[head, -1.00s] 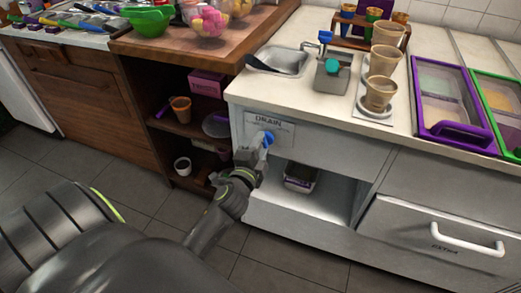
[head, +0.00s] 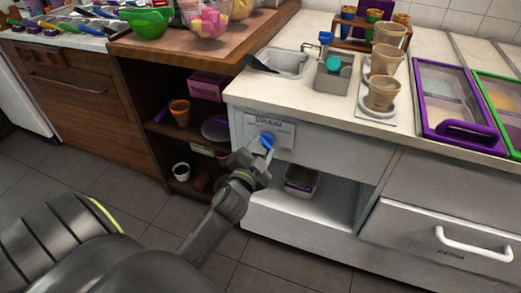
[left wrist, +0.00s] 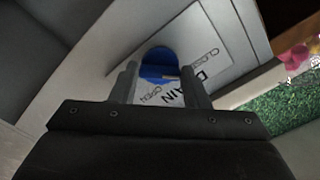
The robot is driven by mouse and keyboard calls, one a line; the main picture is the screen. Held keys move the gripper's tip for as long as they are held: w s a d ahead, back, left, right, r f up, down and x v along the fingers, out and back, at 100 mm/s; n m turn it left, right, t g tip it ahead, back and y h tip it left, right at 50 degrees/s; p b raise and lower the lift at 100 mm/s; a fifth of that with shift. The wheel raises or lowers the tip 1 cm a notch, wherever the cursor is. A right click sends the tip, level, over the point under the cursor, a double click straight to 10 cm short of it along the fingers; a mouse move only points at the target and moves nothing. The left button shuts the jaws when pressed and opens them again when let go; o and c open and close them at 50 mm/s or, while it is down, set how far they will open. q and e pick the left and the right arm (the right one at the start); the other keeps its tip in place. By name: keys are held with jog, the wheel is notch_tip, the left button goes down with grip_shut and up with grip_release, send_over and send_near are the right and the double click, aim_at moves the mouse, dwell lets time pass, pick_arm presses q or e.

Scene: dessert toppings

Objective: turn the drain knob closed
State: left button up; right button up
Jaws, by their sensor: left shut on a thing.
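The blue drain knob (head: 266,141) sits on the DRAIN plate (head: 284,130) on the front of the white counter. My left gripper (head: 260,151) is at the knob, its fingers on either side of it. In the left wrist view the blue knob (left wrist: 158,62) shows between the two fingers (left wrist: 158,85), and the jaws are shut on it. The plate (left wrist: 205,50) there reads CLOSED at upper right and OPEN at lower left. The knob's exact angle is partly hidden by the fingers. My right gripper is not in view.
Above the knob, a small sink (head: 287,62) is set in the white counter top. Below it is an open shelf with a container (head: 301,181). A wooden cabinet (head: 90,110) stands to the left, and a drawer with a white handle (head: 470,240) is at right.

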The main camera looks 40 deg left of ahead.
pick_arm(q)
jog(key=shift+f, duration=0.1)
jog(key=o, duration=1)
jog(key=shift+p+v, duration=1.15)
jog(key=shift+v, duration=7.6)
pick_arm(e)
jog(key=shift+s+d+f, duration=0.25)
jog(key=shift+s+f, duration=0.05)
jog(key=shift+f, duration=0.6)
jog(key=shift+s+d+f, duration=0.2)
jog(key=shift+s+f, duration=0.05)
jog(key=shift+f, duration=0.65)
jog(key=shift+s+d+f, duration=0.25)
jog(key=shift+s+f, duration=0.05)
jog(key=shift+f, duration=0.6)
pick_arm(q)
jog(key=shift+a, duration=0.1)
